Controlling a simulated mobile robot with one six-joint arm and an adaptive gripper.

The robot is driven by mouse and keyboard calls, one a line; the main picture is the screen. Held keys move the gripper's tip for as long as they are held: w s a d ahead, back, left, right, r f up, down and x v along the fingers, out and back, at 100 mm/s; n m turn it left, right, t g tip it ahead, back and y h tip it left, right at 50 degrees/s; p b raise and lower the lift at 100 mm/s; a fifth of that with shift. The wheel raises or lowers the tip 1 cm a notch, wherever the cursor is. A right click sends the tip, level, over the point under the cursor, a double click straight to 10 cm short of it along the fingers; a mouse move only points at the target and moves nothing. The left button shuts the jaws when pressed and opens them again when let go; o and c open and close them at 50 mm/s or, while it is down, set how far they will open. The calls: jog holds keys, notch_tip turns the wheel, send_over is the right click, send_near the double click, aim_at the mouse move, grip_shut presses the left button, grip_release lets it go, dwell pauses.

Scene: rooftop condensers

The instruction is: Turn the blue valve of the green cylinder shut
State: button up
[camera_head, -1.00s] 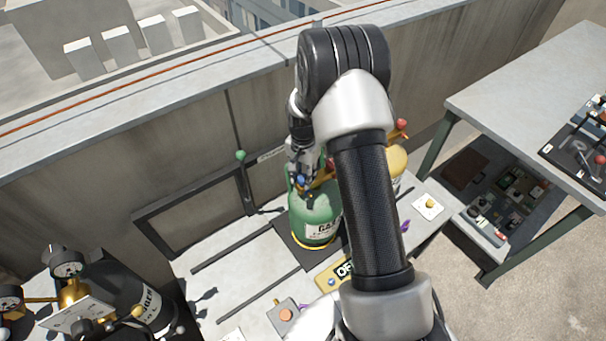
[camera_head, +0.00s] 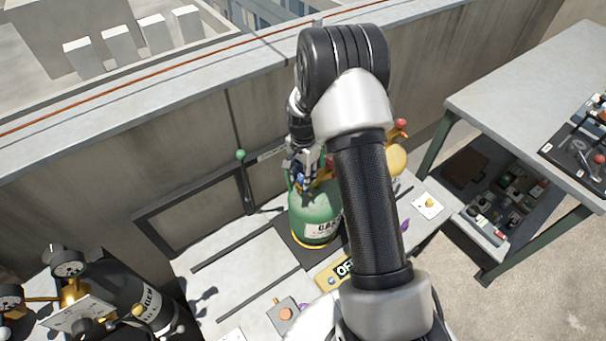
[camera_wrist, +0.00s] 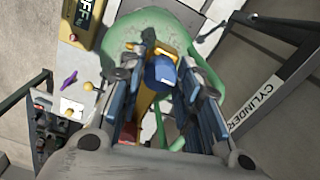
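The green cylinder (camera_head: 312,224) stands upright on a dark mat on the bench, partly behind my arm. In the wrist view its green top (camera_wrist: 150,25) shows with a yellow-brass fitting. The blue valve (camera_wrist: 160,72) sits on that fitting, in the middle of the wrist view. My gripper (camera_wrist: 163,68) reaches down over it, with one finger on each side of the blue valve. The fingers stand apart, and a gap seems to show beside the valve; contact is unclear. In the head view my gripper (camera_head: 306,183) is at the cylinder's top, and the valve is mostly hidden.
A yellow cylinder (camera_head: 398,160) with a red knob stands behind my arm. A dark cylinder with gauges (camera_head: 130,290) is at lower left. Another table (camera_head: 510,95) stands right.

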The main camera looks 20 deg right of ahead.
jog(key=o, duration=0.3)
jog(key=shift+o, duration=0.2)
notch_tip(320, 180, up, 12)
dwell(0.5)
dwell(0.3)
